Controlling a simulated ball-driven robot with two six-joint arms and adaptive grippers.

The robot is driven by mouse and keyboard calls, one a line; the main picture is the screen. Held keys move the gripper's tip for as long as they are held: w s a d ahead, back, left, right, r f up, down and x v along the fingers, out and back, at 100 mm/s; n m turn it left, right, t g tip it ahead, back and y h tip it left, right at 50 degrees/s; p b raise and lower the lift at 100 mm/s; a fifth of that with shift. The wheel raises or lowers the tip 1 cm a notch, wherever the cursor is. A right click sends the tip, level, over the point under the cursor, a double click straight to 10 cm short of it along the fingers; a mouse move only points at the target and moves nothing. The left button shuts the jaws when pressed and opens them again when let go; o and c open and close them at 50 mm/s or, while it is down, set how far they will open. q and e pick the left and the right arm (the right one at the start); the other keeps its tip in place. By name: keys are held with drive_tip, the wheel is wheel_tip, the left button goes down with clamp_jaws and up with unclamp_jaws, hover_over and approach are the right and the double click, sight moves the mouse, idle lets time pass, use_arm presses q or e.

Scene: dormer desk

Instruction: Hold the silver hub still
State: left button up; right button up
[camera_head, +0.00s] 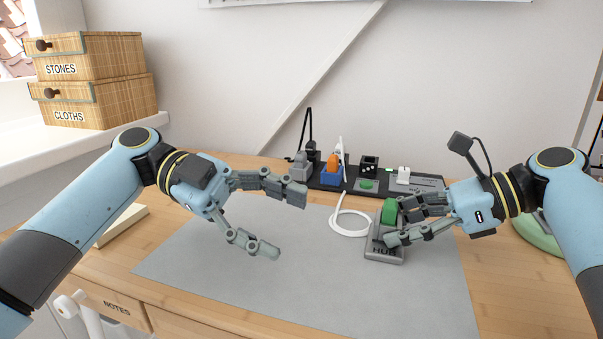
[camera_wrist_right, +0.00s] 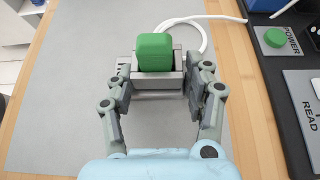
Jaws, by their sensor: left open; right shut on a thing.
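The silver hub (camera_head: 384,252), a grey block lettered HUB, sits on the grey mat (camera_head: 230,270), right of its middle. A green block (camera_head: 389,212) stands in the hub's top and also shows in the right wrist view (camera_wrist_right: 155,52). My right gripper (camera_head: 396,222) is shut on the hub, one finger on each side of it. In the right wrist view the fingers flank the hub's grey body (camera_wrist_right: 158,84). My left gripper (camera_head: 284,223) is open and empty above the mat, left of the hub and apart from it.
A white cable (camera_head: 334,222) loops left of the hub. Behind the mat, a dark strip (camera_head: 325,180) carries a blue holder with an orange top (camera_head: 333,164), a green button (camera_head: 367,184) and other small items. Labelled wicker boxes (camera_head: 100,103) stand at left. The mat's front is clear.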

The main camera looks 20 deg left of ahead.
sight(376, 220)
use_arm(q)
drive_tip(key=w+d+r+n+t+y, duration=0.1)
drive_tip(key=w+r+n+t, duration=0.15)
drive_tip(key=w+n, duration=0.4)
drive_tip(key=shift+m+t, duration=0.35)
drive_tip(key=shift+m, duration=0.4)
drive_tip(key=x, duration=0.4)
drive_tip(key=w+x, duration=0.1)
drive_tip(key=x, duration=0.7)
drive_tip(key=shift+w+a+f, duration=0.15)
drive_tip(key=shift+w, duration=0.2)
clamp_jaws()
